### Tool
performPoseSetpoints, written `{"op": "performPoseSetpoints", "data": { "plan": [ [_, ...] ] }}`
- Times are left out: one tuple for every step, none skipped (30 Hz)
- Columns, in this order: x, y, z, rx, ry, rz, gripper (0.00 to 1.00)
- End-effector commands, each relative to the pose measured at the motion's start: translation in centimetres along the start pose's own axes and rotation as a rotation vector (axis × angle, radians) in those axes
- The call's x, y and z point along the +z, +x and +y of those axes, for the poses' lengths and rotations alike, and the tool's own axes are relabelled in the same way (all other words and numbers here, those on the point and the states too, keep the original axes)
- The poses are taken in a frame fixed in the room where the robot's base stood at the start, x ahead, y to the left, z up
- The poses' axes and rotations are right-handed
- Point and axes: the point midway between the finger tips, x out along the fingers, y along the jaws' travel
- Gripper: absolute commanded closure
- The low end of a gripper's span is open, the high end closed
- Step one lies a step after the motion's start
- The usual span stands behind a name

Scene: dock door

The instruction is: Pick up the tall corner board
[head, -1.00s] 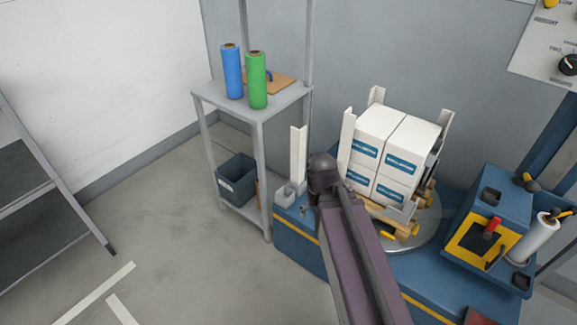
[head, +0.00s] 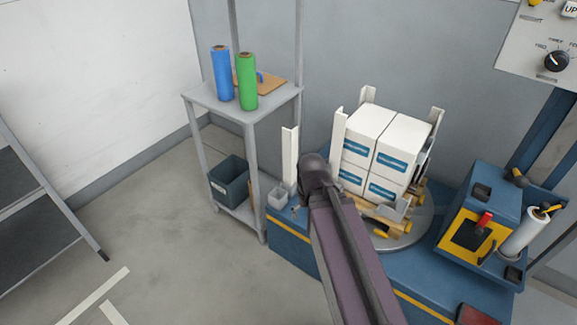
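A tall white corner board (head: 289,155) stands upright at the left end of the blue machine, by a small grey holder (head: 277,197); its lower end is partly hidden. Other white corner boards stand upright around the stacked white boxes (head: 378,150): one at the left (head: 338,140), one at the back (head: 368,95), one at the right (head: 437,119). My arm reaches in from the bottom, and its dark joint is just right of the tall board in the picture. My gripper is hidden behind the arm, so I cannot see its fingers or any contact.
The boxes sit on a small wooden pallet (head: 380,215) on a round turntable (head: 405,236). A grey shelf (head: 215,98) at the left holds a blue roll (head: 221,75) and a green roll (head: 246,82), with a dark bin (head: 229,183) below. The floor at left is open.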

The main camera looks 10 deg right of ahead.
Motion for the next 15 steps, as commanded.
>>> {"op": "performPoseSetpoints", "data": {
  "plan": [
    [0.0,0.0,0.0,0.000,0.000,0.000,0.01],
    [0.0,0.0,0.0,0.000,0.000,0.000,0.01],
    [0.0,0.0,0.0,0.000,0.000,0.000,0.01],
    [0.0,0.0,0.0,0.000,0.000,0.000,0.01],
    [0.0,0.0,0.0,0.000,0.000,0.000,0.01],
    [0.0,0.0,0.0,0.000,0.000,0.000,0.01],
    [0.0,0.0,0.0,0.000,0.000,0.000,0.00],
    [0.0,0.0,0.0,0.000,-0.001,0.000,0.00],
    [-0.1,0.1,0.0,0.002,-0.004,0.001,0.00],
    [-0.1,0.1,0.0,0.004,-0.008,0.002,0.00],
    [-0.2,0.2,0.0,0.008,-0.015,0.003,0.00],
    [-0.5,0.3,0.0,0.014,-0.028,0.005,0.00],
    [-0.7,0.5,0.0,0.022,-0.040,0.008,0.00],
    [-0.9,0.6,0.1,0.031,-0.058,0.011,0.00],
    [-1.3,0.9,0.1,0.047,-0.084,0.015,0.00]
  ]
}}
